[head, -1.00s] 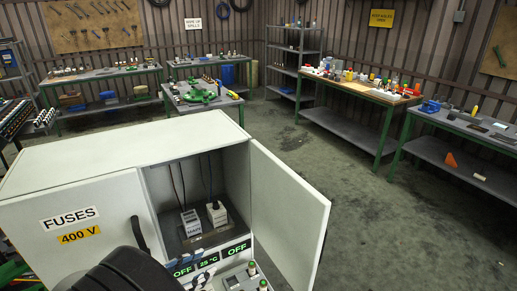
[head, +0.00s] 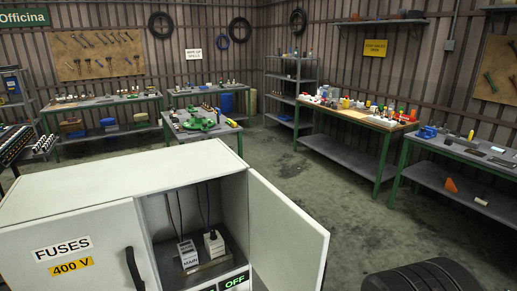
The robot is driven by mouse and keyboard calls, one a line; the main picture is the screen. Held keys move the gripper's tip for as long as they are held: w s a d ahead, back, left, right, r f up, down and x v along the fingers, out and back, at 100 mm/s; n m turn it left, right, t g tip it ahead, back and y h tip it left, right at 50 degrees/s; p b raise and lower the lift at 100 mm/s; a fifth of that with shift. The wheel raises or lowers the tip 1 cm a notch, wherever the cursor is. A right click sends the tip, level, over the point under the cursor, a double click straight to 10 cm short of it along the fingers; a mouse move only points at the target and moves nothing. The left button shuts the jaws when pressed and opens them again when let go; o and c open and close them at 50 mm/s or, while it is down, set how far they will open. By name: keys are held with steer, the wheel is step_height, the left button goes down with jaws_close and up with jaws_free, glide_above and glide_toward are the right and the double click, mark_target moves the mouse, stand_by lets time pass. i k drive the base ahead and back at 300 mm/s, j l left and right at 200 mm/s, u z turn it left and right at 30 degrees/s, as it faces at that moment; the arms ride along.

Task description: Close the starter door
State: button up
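The starter door is a light grey panel (head: 287,235) on the right of the white cabinet (head: 95,190) in the head view. It stands open, swung out to the right from its hinge side. A green OFF display (head: 235,281) shows at the bottom edge, partly cut off. My gripper is not in view.
The closed left door, with the FUSES label (head: 62,248) and a dark handle (head: 134,268), sits beside the opening. Workbenches stand behind (head: 205,133) and to the right (head: 365,121).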

mark_target(289, 249)
steer(key=u, duration=0.5)
steer(key=i+l+u, duration=0.15)
steer(key=l+u, duration=0.35)
steer(key=l, duration=0.15)
steer(key=l+u, duration=0.5)
steer(key=l, duration=0.2)
steer(key=k+l+u, duration=0.1)
steer(key=l+u, duration=0.35)
steer(key=l, duration=0.75)
steer(key=j, duration=0.2)
steer(key=k, duration=0.05)
